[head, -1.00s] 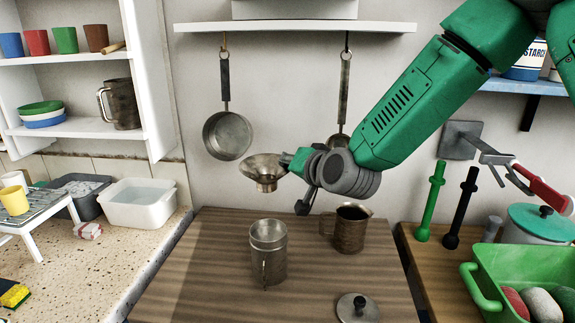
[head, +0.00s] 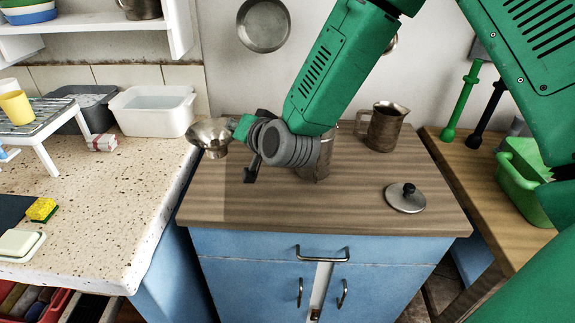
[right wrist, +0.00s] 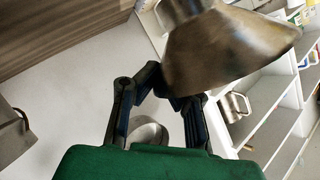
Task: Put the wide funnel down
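The wide funnel (head: 210,136) is a worn metal cone. My right gripper (head: 238,130) is shut on it and holds it up, mouth upward, near the left edge of the wooden worktop (head: 240,208) in the head view. In the right wrist view the funnel (right wrist: 225,55) fills the upper middle, beyond the fingers (right wrist: 165,92), with its rim toward the lower right. My right gripper and wrist partly hide a metal can (head: 318,162) standing on the worktop. My left gripper is not in view.
A metal jug (head: 382,127) and a round lid (head: 405,198) stand on the worktop; its front left is clear. A speckled counter (head: 110,195) at left holds a white basin (head: 153,111), a small rack (head: 40,118) and a sponge (head: 41,209). A pan (head: 264,26) hangs behind.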

